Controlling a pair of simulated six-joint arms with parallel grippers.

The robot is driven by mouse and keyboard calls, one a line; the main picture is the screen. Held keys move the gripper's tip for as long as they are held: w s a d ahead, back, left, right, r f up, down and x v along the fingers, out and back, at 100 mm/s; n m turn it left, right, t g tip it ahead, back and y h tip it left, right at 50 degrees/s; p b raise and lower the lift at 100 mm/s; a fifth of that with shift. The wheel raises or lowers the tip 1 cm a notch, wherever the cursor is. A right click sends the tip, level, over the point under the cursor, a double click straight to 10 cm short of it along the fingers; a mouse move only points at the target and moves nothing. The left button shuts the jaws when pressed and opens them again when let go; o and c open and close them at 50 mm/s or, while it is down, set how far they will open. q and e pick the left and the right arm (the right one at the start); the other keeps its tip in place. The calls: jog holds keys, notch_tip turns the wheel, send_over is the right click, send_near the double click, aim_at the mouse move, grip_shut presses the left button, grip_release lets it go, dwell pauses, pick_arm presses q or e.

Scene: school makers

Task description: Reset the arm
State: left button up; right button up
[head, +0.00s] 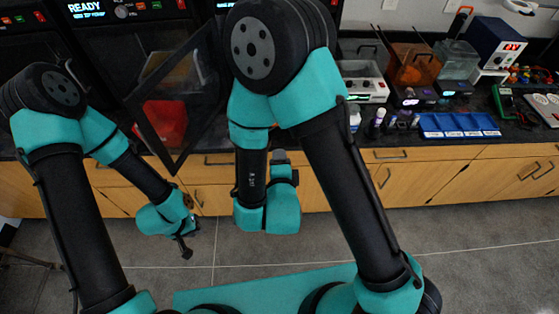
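My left arm comes in from the left and folds down in front of the wooden cabinets. My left gripper (186,248) is a small dark shape at its end, low over the grey floor, and its fingers are too small to read. My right arm reaches up and folds back down at the picture's middle. Its teal wrist (268,212) hangs in front of the cabinets and hides most of the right gripper, so its fingers do not show clearly. I see no object held by either arm.
A machine with a READY display (86,8) and an open black-framed door (178,110) stands behind the arms, with a red item (165,122) inside. The black bench at right holds a blue tray (458,125), a brown translucent box (412,68) and instruments. The floor at right is clear.

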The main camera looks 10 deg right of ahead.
dwell(0.5)
jog(key=w+d+f+n+g+y, duration=0.1)
jog(key=d+f+n+g, duration=0.25)
jog(key=f, duration=0.35)
jog(key=d+f+n+g+y, duration=0.2)
jog(key=d+f+n+g, duration=0.15)
jog(key=f, duration=0.35)
jog(key=s+d+f+n+g+y, duration=0.2)
jog(key=s+d+f+n+g, duration=0.5)
jog(key=s+d+f+n, duration=0.1)
jog(key=shift+s+f+n+g+y, duration=0.15)
jog(key=shift+f+n+g+y, duration=0.3)
jog(key=shift+n, duration=0.75)
